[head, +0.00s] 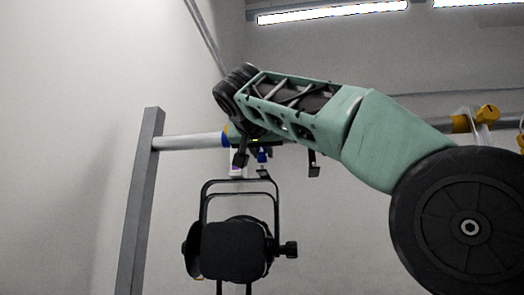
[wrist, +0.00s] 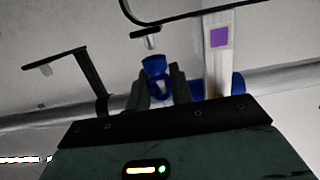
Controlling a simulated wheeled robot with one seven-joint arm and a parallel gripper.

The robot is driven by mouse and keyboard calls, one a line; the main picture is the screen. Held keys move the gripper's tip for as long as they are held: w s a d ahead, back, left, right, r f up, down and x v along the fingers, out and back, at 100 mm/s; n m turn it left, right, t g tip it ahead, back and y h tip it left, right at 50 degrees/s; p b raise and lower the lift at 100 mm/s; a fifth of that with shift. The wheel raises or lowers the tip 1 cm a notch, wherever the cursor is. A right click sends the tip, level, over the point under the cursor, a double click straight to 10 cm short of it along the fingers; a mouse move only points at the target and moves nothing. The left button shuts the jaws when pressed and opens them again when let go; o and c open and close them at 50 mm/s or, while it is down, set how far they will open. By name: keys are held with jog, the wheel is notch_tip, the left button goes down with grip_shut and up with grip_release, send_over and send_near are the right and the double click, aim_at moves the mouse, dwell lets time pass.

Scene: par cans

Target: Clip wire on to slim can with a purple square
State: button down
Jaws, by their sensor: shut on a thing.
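The slim can (head: 232,250) is a black lamp hanging by its black yoke (head: 240,183) below a horizontal pipe in the head view. Its pale clamp (wrist: 220,60) carries a purple square (wrist: 219,37), seen in the wrist view. My gripper (wrist: 163,82) is shut on a small blue piece (wrist: 155,66), apparently the wire's clip. It sits just left of the clamp in the wrist view. The blue piece also shows above the yoke in the head view (head: 263,155). The wire itself cannot be made out, and my arm hides part of the pipe.
The pipe (head: 187,141) runs from a grey upright post (head: 140,205) on the left, behind my arm. Another pale clamp with a yellow part (head: 487,114) is on the pipe at right.

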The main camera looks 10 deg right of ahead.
jog(key=shift+f+b, duration=1)
jog(key=shift+f, duration=0.05)
dwell(1.2)
jog(key=c, duration=1.2)
grip_release()
jog(key=shift+o, duration=0.2)
jog(key=b+v, duration=0.2)
jog(key=v, duration=1.5)
jog(key=shift+s, duration=0.2)
